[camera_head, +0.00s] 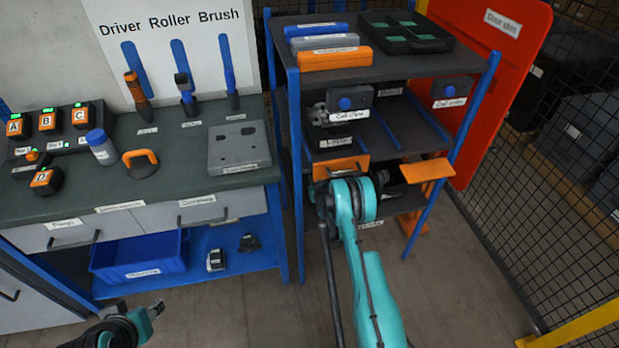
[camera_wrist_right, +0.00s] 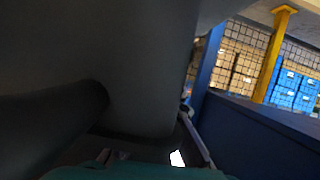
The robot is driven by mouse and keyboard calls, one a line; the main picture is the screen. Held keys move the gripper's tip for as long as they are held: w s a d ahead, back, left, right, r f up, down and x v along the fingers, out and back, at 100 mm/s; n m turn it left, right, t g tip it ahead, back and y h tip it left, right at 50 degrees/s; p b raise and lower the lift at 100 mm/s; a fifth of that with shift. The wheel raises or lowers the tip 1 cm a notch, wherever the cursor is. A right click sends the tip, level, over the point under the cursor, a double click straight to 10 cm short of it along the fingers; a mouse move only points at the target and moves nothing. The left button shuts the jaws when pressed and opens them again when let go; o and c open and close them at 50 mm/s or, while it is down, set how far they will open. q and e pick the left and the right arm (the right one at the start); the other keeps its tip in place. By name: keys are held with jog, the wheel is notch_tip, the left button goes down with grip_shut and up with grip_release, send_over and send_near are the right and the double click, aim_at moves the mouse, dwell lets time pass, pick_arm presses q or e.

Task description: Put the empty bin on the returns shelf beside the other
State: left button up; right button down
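On the dark rack, an orange front (camera_head: 340,167) with a small white label sits on a middle level, just behind my right gripper. A second orange piece (camera_head: 427,170) stands to its right and sticks out past the rack's front edge. I cannot tell whether either is a bin, or what is inside. A blue bin (camera_head: 140,270) with a label stands under the workbench. My left gripper (camera_head: 153,309) is low at the left, apart from everything.
The rack's top (camera_head: 340,75) carries labelled boxes and a black tray. The workbench (camera_head: 190,190) holds a grey plate, orange handle, bottle and chargers. A red panel (camera_head: 500,80) and mesh fence (camera_head: 550,170) close the right side. Floor (camera_head: 250,315) is clear in front.

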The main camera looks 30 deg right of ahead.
notch_tip(320, 180, down, 3)
jog(key=shift+s+f+b, duration=0.1)
jog(key=shift+b, duration=0.25)
jog(key=shift+r, duration=0.2)
jog(key=c, duration=1.7)
grip_release()
jog(key=shift+f, duration=0.2)
jog(key=shift+s, duration=0.1)
jog(key=shift+r, duration=0.15)
jog(key=shift+a, duration=0.1)
